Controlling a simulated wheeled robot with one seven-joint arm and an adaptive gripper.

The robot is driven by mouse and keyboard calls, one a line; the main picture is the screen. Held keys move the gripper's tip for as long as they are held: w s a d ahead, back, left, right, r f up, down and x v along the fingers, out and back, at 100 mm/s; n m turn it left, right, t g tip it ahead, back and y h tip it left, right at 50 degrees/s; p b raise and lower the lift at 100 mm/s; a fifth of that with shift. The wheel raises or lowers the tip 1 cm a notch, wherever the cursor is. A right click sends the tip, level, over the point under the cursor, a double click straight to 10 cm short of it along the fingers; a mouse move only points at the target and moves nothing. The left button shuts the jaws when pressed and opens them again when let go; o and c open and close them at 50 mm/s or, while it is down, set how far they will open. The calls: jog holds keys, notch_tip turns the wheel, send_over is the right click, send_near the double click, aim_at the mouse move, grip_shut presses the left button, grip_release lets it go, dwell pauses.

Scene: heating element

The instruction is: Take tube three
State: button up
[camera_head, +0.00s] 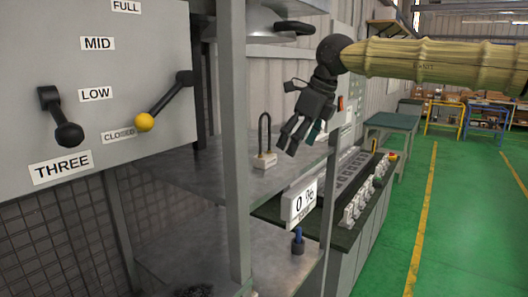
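A dark U-shaped tube (264,128) stands upright on a small white base (264,161) on the upper metal shelf. No number is readable on it, so I cannot tell whether it is tube three. My gripper (297,140) hangs to the right of the tube, pointing down and left, apart from it in the picture. Its dark fingers look spread, with nothing visible between them. A label reading THREE (61,167) is on the grey panel (145,70) at the left, below a black lever (62,120).
A shelf post (236,190) stands left of the tube. A yellow-knobbed lever (145,121) points at CLOSED. A white percent display (301,202) and a blue-topped part (298,240) are below my gripper. A control bench (350,195) stands behind; green floor (465,220) at right is clear.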

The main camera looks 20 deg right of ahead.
jog(key=p, duration=0.2)
send_over(264, 155)
jog(key=s+d, duration=0.3)
jog(key=shift+w+d+f, duration=0.1)
jog(key=shift+w+f, duration=0.05)
jog(key=shift+f, duration=0.35)
jog(key=shift+a+r, duration=0.1)
jog(key=shift+a, duration=0.15)
jog(key=shift+a+r+p, duration=0.2)
jog(key=shift+a+p, duration=0.1)
jog(key=shift+a, duration=0.05)
jog(key=shift+w+a, duration=0.15)
jog(key=shift+w, duration=0.05)
jog(key=shift+w+p+x, duration=0.1)
jog(key=shift+p+x, duration=0.6)
jog(key=shift+x, duration=0.7)
jog(key=shift+w+p+x, duration=0.15)
jog(key=shift+p+x, duration=0.5)
jog(key=shift+x, duration=0.8)
jog(key=shift+r, duration=0.15)
jog(key=c, duration=1.2)
jog(key=shift+c, duration=0.2)
jog(key=shift+r, duration=0.15)
